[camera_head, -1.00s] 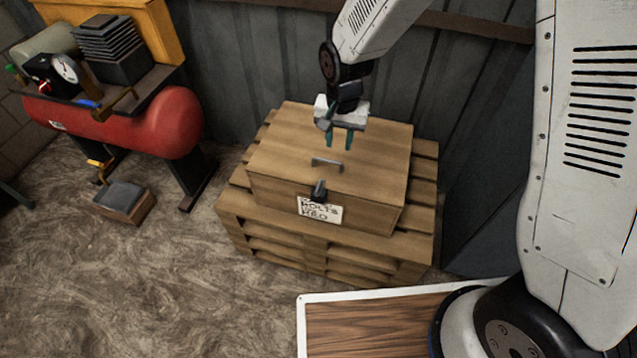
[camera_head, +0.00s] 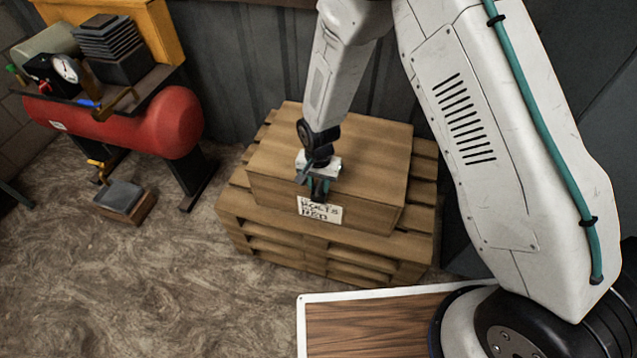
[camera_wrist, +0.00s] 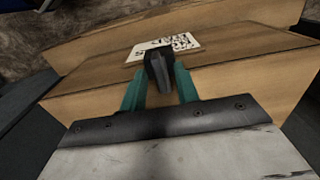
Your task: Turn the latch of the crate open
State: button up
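The wooden crate (camera_head: 375,170) sits on a pallet, with a white lettered label (camera_head: 320,210) on its front. In the wrist view the dark latch (camera_wrist: 159,68) stands at the top front edge, just above the label (camera_wrist: 163,46). In the wrist view my gripper's teal fingers (camera_wrist: 161,80) are open, one on each side of the latch with narrow gaps. Whether either finger touches it is unclear.
The wooden pallet (camera_head: 325,262) carries the crate against a corrugated metal wall. A red tank (camera_head: 150,125) stands to the left, with a foot pedal (camera_head: 122,197) on the floor beside it.

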jog(key=shift+f, duration=0.1)
grip_shut()
jog(key=shift+n, duration=0.3)
jog(key=n, duration=0.3)
jog(key=shift+n, duration=0.3)
jog(key=n, duration=1.3)
jog(key=shift+n, duration=0.3)
